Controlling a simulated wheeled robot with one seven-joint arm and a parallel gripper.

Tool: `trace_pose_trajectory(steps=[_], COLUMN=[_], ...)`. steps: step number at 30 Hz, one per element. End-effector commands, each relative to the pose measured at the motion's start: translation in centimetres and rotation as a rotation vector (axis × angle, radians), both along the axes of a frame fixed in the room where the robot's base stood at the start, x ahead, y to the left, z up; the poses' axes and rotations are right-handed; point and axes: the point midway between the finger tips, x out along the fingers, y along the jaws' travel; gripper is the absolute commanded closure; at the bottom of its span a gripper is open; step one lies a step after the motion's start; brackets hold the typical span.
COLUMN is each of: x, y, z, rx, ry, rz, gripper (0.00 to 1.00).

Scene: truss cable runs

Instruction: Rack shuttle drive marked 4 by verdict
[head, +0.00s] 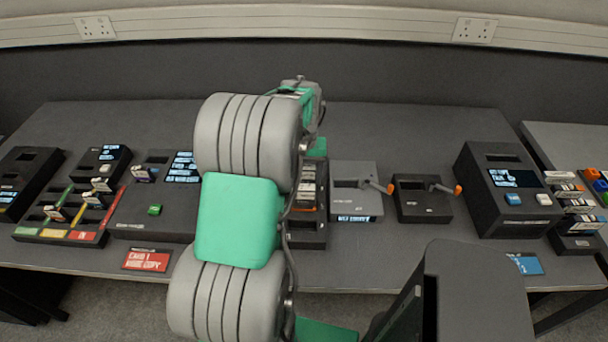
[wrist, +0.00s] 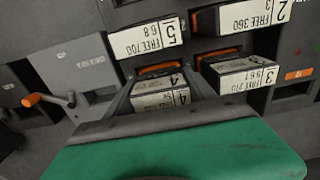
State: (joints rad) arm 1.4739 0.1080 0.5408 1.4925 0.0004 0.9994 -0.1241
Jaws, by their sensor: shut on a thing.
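The drive marked 4 (wrist: 160,98) has a white label and shows in the wrist view between the fingers of my gripper (wrist: 163,84), which is shut on it. It is at the dark shuttle rack (wrist: 232,88), beside the drive marked 3 (wrist: 248,77). I cannot tell how far it sits in its bay. Drives marked 5 (wrist: 147,40) and 2 (wrist: 250,18) are in the bays beyond. In the head view my arm hides the gripper and part of the shuttle rack (head: 322,235). A tray with green, yellow and red lanes (head: 85,236) stands at the left, holding several drives.
A dock with a screen and green button (head: 155,210) stands left of my arm. Two boxes with orange-tipped levers (head: 355,207) (head: 422,205) and a box with blue and white buttons (head: 505,215) stand right. A red card (head: 146,261) lies at the front edge.

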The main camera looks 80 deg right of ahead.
Motion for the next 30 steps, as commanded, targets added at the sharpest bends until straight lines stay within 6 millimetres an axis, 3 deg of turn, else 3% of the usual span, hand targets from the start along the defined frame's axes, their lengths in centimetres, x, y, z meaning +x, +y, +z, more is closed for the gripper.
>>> trace_pose_trajectory(steps=[14, 15, 23, 30], x=[0.01, 0.01, 0.00, 0.00], y=[-0.03, -0.03, -0.01, 0.05], z=[-0.27, -0.27, -0.31, -0.41], rx=[-0.001, -0.001, 0.000, 0.002], ry=[0.000, 0.000, 0.000, 0.000], rz=[0.000, 0.000, 0.000, 0.000], gripper=[0.94, 0.33, 0.12, 0.07])
